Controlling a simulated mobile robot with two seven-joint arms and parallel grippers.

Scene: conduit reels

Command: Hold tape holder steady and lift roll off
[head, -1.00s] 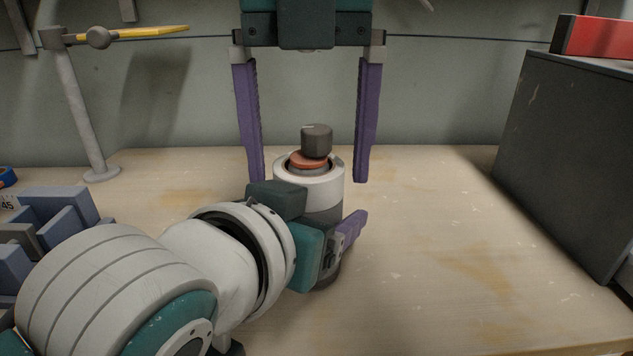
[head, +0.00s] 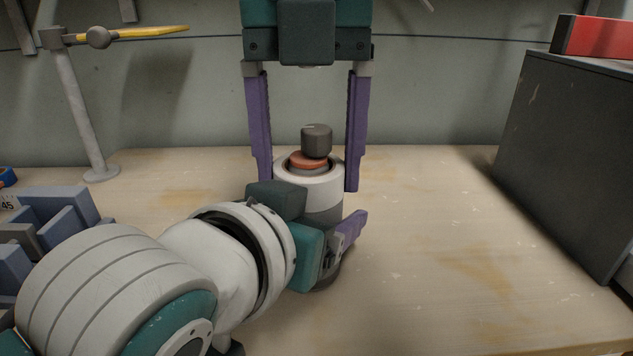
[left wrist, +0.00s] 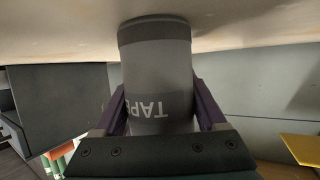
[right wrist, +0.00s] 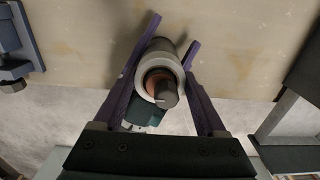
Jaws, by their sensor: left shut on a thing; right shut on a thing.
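The tape holder (head: 323,215) is a grey upright cylinder standing on the bench, with an orange disc and a dark knob (head: 317,140) at its top. The word TAPE reads upside down on it in the left wrist view (left wrist: 158,75). The white roll (head: 312,184) sits around the holder's top. My left gripper (head: 345,235) is shut on the holder low down; its arm hides part of the holder. My right gripper (head: 306,187) comes from above and is shut on the roll, one finger each side; this also shows in the right wrist view (right wrist: 160,75).
A grey cabinet (head: 560,150) with a red box (head: 598,38) on it stands at right. A grey post with a yellow arm (head: 78,110) stands at back left. A blue-grey rack (head: 60,212) is at left. The bench (head: 440,240) right of the holder is clear.

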